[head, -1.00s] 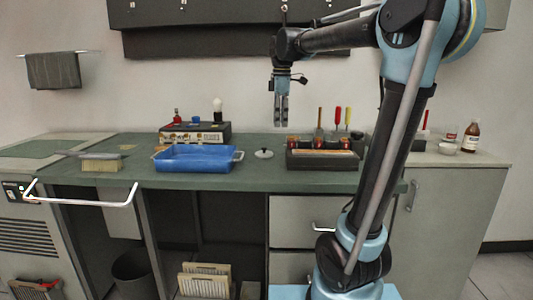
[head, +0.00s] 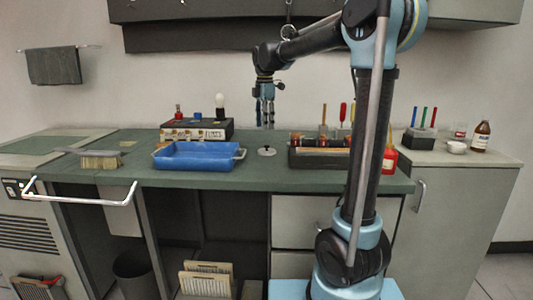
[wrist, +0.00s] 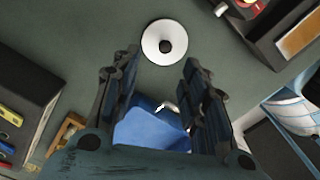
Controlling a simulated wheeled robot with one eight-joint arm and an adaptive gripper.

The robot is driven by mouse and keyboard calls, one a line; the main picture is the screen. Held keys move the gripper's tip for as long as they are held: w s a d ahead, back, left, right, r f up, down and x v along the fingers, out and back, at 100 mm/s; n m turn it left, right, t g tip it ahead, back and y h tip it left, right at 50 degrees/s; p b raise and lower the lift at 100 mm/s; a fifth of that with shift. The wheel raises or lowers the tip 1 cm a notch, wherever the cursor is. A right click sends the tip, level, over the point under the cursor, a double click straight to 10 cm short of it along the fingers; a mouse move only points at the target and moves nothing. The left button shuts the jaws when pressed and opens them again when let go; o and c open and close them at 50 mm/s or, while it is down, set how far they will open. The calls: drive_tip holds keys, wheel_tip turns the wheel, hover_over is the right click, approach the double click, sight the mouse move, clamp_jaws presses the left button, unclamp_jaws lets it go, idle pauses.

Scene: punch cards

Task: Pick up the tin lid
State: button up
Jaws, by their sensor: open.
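The tin lid (head: 266,151) is a small pale round disc with a dark knob, lying flat on the green worktop between the blue tray and the dark tool tray. In the wrist view the tin lid (wrist: 150,43) shows whole at the top middle, beyond the fingertips, with its dark knob near its centre. My gripper (head: 265,122) points down above the worktop, over the lid and apart from it. In the wrist view my gripper (wrist: 162,60) has its two dark fingers spread with nothing held between them.
A blue tray (head: 191,165) with a side handle stands left of the lid. A dark tool tray (head: 305,162) stands to its right. Behind are a dark box (head: 200,134) and a pegged tool block. A brush (head: 100,160) lies at left. Bare worktop surrounds the lid.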

sight(267, 149)
drive_tip(key=shift+s+d+f, duration=0.1)
drive_tip(key=shift+d+f, duration=0.05)
drive_tip(key=shift+f, duration=1.3)
drive_tip(key=shift+s+d+f, duration=0.1)
drive_tip(key=shift+f, duration=1.4)
drive_tip(key=shift+d+f, duration=0.15)
drive_tip(key=shift+f, duration=1.3)
clamp_jaws()
